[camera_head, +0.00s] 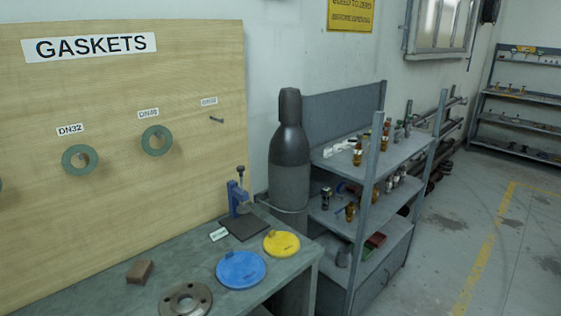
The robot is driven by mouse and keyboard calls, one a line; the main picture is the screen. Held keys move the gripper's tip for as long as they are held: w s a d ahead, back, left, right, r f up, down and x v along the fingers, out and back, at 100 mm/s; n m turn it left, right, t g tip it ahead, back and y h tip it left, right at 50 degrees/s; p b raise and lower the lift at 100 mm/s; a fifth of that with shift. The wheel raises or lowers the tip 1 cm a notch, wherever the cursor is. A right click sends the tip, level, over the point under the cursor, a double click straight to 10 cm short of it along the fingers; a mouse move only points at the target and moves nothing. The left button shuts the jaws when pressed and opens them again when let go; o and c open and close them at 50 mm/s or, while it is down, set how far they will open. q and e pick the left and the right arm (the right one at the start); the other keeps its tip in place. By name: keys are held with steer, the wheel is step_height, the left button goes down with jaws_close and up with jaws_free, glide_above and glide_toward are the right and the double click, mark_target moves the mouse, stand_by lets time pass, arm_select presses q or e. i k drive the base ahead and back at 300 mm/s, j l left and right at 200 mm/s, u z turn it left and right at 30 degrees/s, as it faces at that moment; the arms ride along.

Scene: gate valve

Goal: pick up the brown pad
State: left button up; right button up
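A small brown pad (140,271), shaped like a block, lies on the grey workbench (190,262) at the lower left. It sits in front of the wooden gasket board, apart from the other items on the bench. Nothing covers it. Neither of my grippers shows in the head view.
On the bench are a grey metal flange (186,299), a blue disc (241,269), a yellow disc (282,244) and a blue clamp stand (238,199). The gasket board (110,215) rises behind. A dark gas cylinder (289,160) and a shelf rack (366,238) stand to the right.

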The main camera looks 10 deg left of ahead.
mark_target(138, 275)
steer(key=j+u, duration=0.1)
steer(key=u, duration=1.1)
